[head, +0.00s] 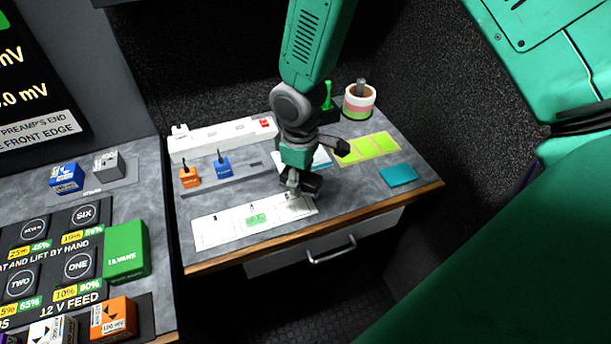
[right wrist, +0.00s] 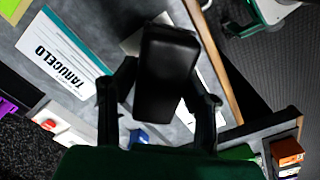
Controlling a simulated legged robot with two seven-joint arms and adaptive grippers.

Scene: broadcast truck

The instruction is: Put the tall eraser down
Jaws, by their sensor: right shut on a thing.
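My right gripper (head: 300,180) hangs over the right end of a white strip with marked spaces (head: 228,225) on the grey desk. In the right wrist view its two fingers (right wrist: 160,100) are shut on a black, rounded block, the tall eraser (right wrist: 167,75), one finger on each side. The gripper largely hides the eraser in the head view. I cannot tell whether the eraser's underside touches the strip or desk. My left gripper is not in view.
A white power strip (head: 222,137), an orange block (head: 189,177) and a blue block (head: 221,167) stand behind the strip. Yellow-green notes (head: 368,149), a teal pad (head: 398,174) and a striped cup (head: 359,101) are to the right. The desk's wooden front edge (head: 330,221) is close.

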